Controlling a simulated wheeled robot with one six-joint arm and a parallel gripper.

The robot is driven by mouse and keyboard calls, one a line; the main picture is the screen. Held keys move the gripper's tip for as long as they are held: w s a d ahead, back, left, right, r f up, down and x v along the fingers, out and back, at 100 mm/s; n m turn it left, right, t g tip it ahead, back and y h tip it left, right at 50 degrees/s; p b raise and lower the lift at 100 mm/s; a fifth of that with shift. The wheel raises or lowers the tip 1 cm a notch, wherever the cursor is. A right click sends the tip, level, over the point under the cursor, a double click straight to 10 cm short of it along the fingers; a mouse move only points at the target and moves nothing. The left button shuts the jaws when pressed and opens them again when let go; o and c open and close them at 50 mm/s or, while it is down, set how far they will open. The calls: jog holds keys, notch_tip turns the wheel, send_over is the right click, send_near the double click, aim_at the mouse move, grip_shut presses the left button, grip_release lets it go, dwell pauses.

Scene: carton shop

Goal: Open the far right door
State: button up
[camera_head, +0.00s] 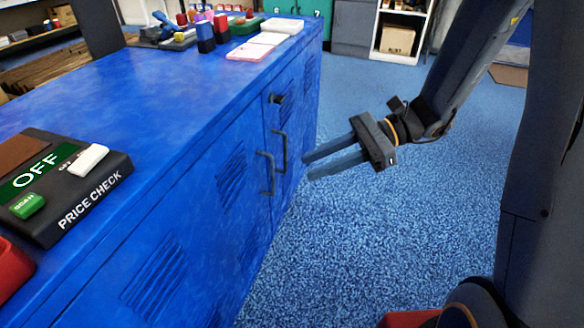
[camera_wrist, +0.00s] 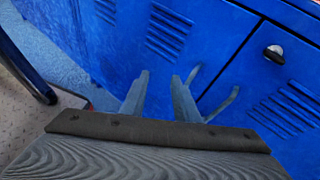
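The far right door (camera_head: 297,110) is the farthest door on the front of the blue cabinet. It is closed, with a dark lock knob and an upright bar handle (camera_head: 281,152). The neighbouring door's handle (camera_head: 267,173) stands just left of it across the seam. In the wrist view the far door's handle (camera_wrist: 222,105) and the neighbour's handle (camera_wrist: 191,74) show right of my fingers. My gripper (camera_head: 306,167) is open and empty in front of the cabinet, its fingers pointing towards the handles. It seems apart from them; the exact gap is unclear. It also shows in the wrist view (camera_wrist: 162,76).
The cabinet top (camera_head: 130,95) holds a price check device (camera_head: 75,190) in front and several small items at the back. A white shelf with a box (camera_head: 397,40) stands at the back.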

jog(key=w+d+f+m+t+y+b, duration=0.1)
jog(key=w+f+m+t+y+b, duration=0.1)
jog(key=w+f+m+t+b, duration=0.25)
jog(key=w+d+f+m+t+y+b, duration=0.1)
jog(key=w+f+y+b, duration=0.1)
jog(key=w+f+b, duration=0.45)
jog(key=w+a+r+b, duration=0.2)
jog(key=w+a, duration=0.1)
jog(key=a, duration=0.4)
jog(key=shift+w+a+r, duration=0.15)
jog(key=shift+w+a, duration=0.05)
grip_shut()
